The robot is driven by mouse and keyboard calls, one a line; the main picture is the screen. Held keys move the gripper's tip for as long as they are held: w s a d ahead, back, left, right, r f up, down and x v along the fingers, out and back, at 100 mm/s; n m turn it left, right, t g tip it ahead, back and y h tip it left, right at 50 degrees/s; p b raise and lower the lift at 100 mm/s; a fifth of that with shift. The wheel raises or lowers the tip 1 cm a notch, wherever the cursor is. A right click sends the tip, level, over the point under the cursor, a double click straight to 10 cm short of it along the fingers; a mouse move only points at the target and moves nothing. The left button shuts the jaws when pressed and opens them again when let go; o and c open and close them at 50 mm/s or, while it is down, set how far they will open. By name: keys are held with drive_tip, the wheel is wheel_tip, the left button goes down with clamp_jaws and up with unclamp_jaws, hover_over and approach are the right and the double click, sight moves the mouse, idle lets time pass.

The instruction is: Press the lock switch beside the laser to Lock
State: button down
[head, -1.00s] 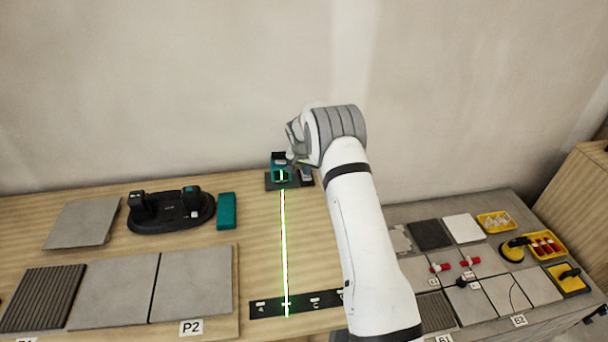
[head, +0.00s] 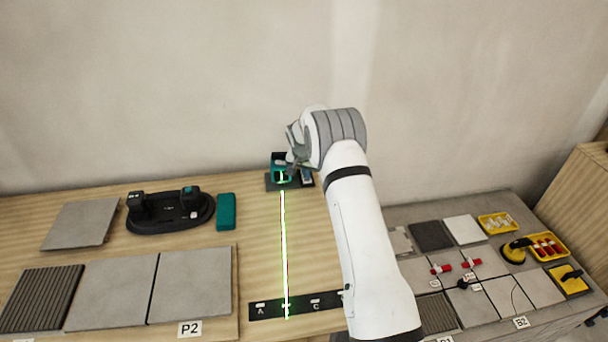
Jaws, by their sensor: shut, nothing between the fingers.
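The teal and black laser (head: 280,175) stands on a dark base (head: 272,187) at the back of the wooden bench. It casts a bright green and red line forward across the bench. A small switch block (head: 306,178) sits on the base just right of the laser, partly hidden under my arm's end; its setting is too small to read. My gripper (head: 293,166) is shut and empty, pointing down close beside the laser on its right. I cannot tell whether it touches the switch.
A black marked strip (head: 268,309) lies at the bench front under the laser line. A teal box (head: 226,211) and a black charger dock (head: 171,211) stand to the left, with grey tiles (head: 196,284) in front. A lower tiled table (head: 504,298) is at the right.

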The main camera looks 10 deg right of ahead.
wheel_tip(320, 180, up, 7)
drive_tip(key=p, duration=0.1)
idle(0.7)
